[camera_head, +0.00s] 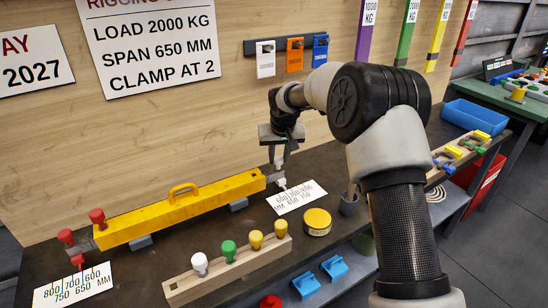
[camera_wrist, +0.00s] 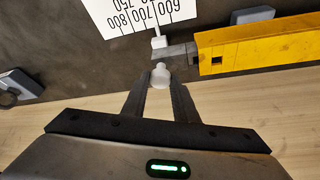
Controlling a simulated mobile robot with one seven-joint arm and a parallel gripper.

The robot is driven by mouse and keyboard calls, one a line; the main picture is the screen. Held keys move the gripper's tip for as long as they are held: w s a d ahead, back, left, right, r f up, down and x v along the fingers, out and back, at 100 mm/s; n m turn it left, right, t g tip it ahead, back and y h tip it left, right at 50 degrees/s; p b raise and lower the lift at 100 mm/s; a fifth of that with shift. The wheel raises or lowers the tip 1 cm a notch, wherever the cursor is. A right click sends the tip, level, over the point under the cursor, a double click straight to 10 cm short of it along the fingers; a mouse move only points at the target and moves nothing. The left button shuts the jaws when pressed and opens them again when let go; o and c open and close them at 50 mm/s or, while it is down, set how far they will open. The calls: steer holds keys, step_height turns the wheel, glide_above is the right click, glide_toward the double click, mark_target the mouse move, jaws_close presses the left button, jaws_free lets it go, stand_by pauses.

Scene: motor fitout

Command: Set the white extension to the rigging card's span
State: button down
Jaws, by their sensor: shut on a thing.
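The rigging card (camera_head: 155,50) on the wall reads load 2000 kg, span 650 mm, clamp at 2. The yellow beam (camera_head: 180,210) lies on the bench, also at right in the wrist view (camera_wrist: 260,47). At its right end the grey extension bar (camera_wrist: 182,52) carries a white pointer (camera_wrist: 158,40) and a white knob (camera_wrist: 161,75). My gripper (camera_head: 278,180) is shut on the white knob, its fingers either side of it in the wrist view (camera_wrist: 160,84). The pointer's tip meets the white scale card (camera_head: 297,198) around the 600 to 700 marks; I cannot read it exactly.
Red knobs (camera_head: 97,217) and another scale card (camera_head: 75,288) are at the beam's left end. A wooden block (camera_head: 230,272) with white, green and yellow knobs and a yellow tin (camera_head: 317,222) stand in front. White, orange and blue tags (camera_head: 294,56) hang on the wall.

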steer(key=c, duration=1.4)
jaws_free()
steer(key=shift+a, duration=0.1)
steer(key=shift+c, duration=0.2)
steer(key=v, duration=1.7)
steer(key=shift+s+r+p, duration=0.15)
steer(key=shift+r+p, duration=0.1)
steer(key=shift+p, duration=0.15)
steer(key=s+d+r+m+h+p, duration=0.1)
steer(key=s+d+r+p, duration=0.2)
steer(key=s+d+r, duration=0.4)
steer(key=s+d+r+p, duration=0.25)
steer(key=s+r, duration=0.35)
steer(key=s, duration=0.4)
steer(key=s+d+p, duration=0.2)
steer(key=s+d, duration=0.1)
steer(key=s, duration=0.6)
steer(key=s+d+f+m+t+p, duration=0.1)
steer(key=s+d, duration=0.2)
steer(key=s, duration=0.7)
steer(key=shift+s+d+f+p, duration=0.25)
steer(key=shift+d+f+p, duration=0.05)
steer(key=shift+p, duration=0.05)
